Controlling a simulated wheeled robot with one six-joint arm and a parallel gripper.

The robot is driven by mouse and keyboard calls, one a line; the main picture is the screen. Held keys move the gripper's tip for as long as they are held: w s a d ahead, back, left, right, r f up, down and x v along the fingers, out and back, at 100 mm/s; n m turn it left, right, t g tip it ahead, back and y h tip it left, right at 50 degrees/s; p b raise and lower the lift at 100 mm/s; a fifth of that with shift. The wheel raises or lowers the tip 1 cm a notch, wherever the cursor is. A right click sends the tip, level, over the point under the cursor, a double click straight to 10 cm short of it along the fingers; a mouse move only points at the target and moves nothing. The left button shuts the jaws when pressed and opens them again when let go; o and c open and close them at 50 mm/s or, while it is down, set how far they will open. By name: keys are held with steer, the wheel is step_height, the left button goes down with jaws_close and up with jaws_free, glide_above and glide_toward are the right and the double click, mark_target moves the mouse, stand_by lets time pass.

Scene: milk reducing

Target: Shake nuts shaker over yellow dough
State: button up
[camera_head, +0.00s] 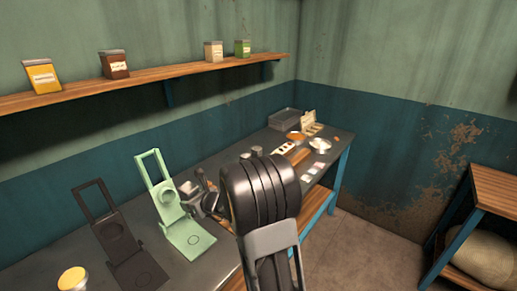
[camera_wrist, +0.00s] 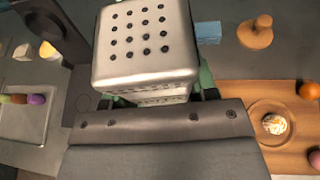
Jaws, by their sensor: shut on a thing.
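The shaker (camera_wrist: 146,45) is a pale metal box with a perforated top, held in my gripper (camera_wrist: 150,98). In the head view it is a small pale block (camera_head: 187,188) above the table near the green press, and my gripper (camera_head: 203,192) is partly hidden by my arm. The holes face the wrist camera. Its label is not readable, so I cannot confirm nuts. A yellow round piece (camera_head: 72,278) sits at the table's near left corner; I cannot tell if it is the dough. A small yellowish lump (camera_wrist: 47,50) shows at upper left in the wrist view.
A green press (camera_head: 190,238) and a dark press (camera_head: 138,270) stand open on the table. A wooden board (camera_wrist: 245,100) holds a swirled piece (camera_wrist: 274,124). A tray (camera_wrist: 22,125) holds coloured pieces. A wooden stamp (camera_wrist: 256,35) stands nearby. Jars line the shelf (camera_head: 160,76).

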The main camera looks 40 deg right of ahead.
steer(key=d+r+h+p, duration=0.1)
steer(key=d+r+p, duration=0.3)
steer(key=d, duration=0.9)
steer(key=d+r+p, duration=0.3)
steer(key=d+r, duration=0.1)
steer(key=d, duration=0.9)
step_height(320, 180, down, 12)
steer(key=a+n+t+h+b, duration=0.1)
steer(key=n+t+h+b, duration=0.5)
steer(key=n+b, duration=1.4)
steer(key=t+b, duration=0.1)
steer(key=b, duration=3.6)
steer(key=shift+a, duration=0.4)
steer(key=shift+n, duration=0.3)
